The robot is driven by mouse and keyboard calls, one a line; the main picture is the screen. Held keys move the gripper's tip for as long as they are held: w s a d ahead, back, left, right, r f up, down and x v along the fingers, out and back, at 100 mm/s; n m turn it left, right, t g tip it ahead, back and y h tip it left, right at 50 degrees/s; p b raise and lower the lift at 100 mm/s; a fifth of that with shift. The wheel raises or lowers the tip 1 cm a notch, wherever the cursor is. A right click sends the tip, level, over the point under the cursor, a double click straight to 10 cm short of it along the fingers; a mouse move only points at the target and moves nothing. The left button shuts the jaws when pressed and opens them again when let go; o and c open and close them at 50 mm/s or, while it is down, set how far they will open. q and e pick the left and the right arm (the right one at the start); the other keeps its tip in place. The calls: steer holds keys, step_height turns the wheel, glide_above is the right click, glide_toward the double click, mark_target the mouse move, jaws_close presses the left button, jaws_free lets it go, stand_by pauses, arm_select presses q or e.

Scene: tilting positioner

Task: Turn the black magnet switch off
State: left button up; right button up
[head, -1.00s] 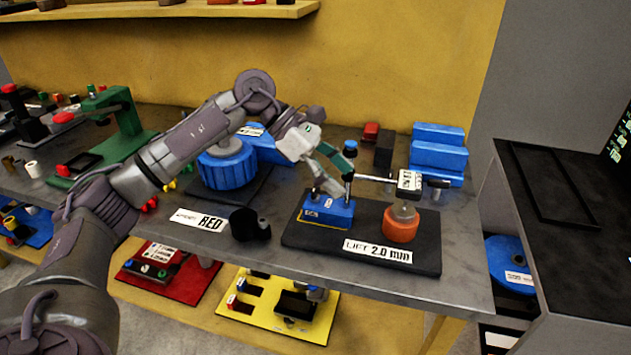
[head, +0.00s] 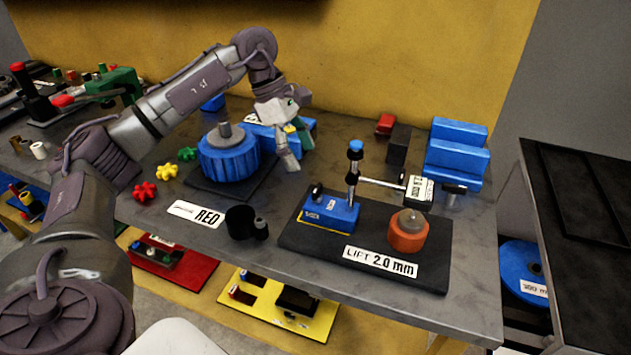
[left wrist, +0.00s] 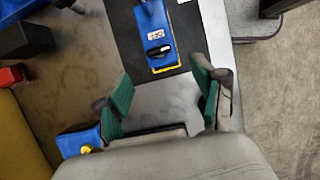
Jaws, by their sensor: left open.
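The blue magnet base (head: 328,213) stands on the dark plate (head: 290,238) inside a yellow outline. Its black switch (head: 317,190) shows as a small knob on its left side. In the left wrist view the base (left wrist: 152,30) lies ahead, with the black switch (left wrist: 158,50) lying roughly across it, near a white label. My left gripper (head: 297,150) is open and empty, behind and left of the base, clear of the switch. Its green-padded fingers (left wrist: 162,88) stand apart in the left wrist view. My right gripper is not in view.
A post with a side rod carries a dial block (head: 420,190) over an orange cylinder (head: 408,231). A blue ribbed drum (head: 228,160) stands left, near my left arm. Blue stepped blocks (head: 458,155) stand at the back right.

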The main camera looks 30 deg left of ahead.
mark_target(316, 187)
arm_select(q)
steer(key=x, duration=0.4)
steer(key=shift+w+f, duration=0.1)
steer(key=shift+w, duration=0.05)
steer(key=p+x, duration=0.1)
steer(key=x, duration=0.2)
steer(key=shift+d+f, duration=0.2)
steer(key=shift+w+d+f, duration=0.1)
steer(key=shift+d+f, duration=0.05)
steer(key=shift+f, duration=0.3)
steer(key=shift+c, duration=1.1)
steer(key=c, duration=0.9)
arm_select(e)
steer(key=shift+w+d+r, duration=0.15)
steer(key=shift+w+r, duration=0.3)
